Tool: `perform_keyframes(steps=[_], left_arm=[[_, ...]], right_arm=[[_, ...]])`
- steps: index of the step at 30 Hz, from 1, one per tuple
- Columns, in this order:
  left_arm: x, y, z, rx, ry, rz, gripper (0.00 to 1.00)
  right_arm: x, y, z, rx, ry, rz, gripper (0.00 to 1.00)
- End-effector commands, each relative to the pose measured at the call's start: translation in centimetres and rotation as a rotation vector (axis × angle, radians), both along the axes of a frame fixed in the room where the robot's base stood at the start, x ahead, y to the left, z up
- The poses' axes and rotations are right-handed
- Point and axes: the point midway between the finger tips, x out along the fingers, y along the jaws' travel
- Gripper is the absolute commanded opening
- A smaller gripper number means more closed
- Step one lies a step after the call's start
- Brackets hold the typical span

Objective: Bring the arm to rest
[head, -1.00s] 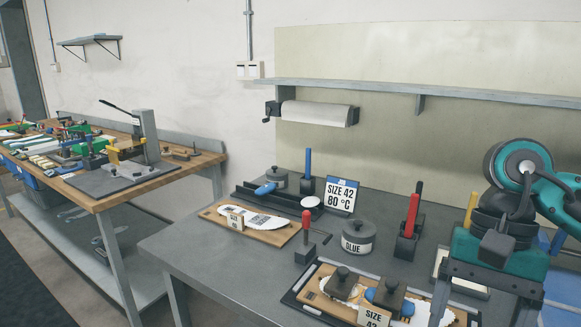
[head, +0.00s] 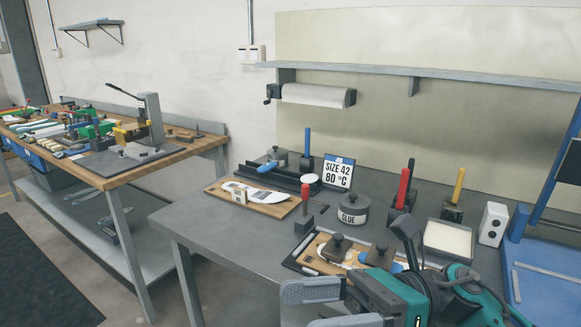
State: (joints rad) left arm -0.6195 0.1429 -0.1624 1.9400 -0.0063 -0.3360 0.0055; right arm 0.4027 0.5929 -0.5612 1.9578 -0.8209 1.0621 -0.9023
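My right arm comes in at the bottom right. Its gripper (head: 300,308) points left at the bottom of the head view, in front of the near edge of the grey workbench (head: 208,226). Its two grey fingers are apart with nothing between them; the lower one is cut off by the frame edge. The arm hides part of a wooden board (head: 310,262) with dark-knobbed weights (head: 338,246) on it. My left gripper is not in view.
A blue frame (head: 545,250) stands right. Floor is free at left.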

Motion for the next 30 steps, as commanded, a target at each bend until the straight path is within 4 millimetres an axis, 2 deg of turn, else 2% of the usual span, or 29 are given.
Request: perform_keyframes(steps=[1,3,5,8,11,12,14,15,18,21,25,26,30], left_arm=[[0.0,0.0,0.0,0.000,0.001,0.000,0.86],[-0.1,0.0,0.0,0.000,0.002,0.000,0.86],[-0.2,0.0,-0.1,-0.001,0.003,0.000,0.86],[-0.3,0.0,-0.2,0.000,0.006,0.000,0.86],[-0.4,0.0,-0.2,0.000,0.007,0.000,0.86],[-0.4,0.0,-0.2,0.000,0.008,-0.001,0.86],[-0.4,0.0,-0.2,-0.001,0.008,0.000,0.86],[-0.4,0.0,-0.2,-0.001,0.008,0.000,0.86],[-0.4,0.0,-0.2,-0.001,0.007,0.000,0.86],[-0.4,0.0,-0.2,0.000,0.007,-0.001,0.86],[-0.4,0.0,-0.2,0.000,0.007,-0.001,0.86],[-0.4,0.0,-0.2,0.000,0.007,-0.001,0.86],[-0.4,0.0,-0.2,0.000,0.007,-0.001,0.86]], right_arm=[[1.1,0.1,0.1,0.095,0.191,-0.072,0.84],[3.1,-0.4,-0.2,0.219,0.457,-0.167,0.84],[5.0,-1.4,-1.2,0.325,0.692,-0.246,0.84],[7.8,-3.8,-4.7,0.506,1.095,-0.370,0.84],[9.2,-6.9,-10.5,0.696,1.501,-0.490,0.84],[9.2,-8.1,-13.3,0.775,1.662,-0.538,0.84],[8.5,-9.8,-17.5,0.892,1.886,-0.603,0.84],[7.6,-10.8,-20.2,0.966,2.017,-0.645,0.84],[4.8,-12.7,-26.1,1.139,2.296,-0.733,0.84],[1.5,-13.9,-30.4,1.284,2.502,-0.804,0.84],[-1.6,-14.6,-33.7,1.409,2.658,-0.864,0.84],[-2.1,-14.7,-34.1,-1.413,-2.652,0.863,0.84],[-3.0,-14.8,-34.9,-1.400,-2.598,0.849,0.84]])
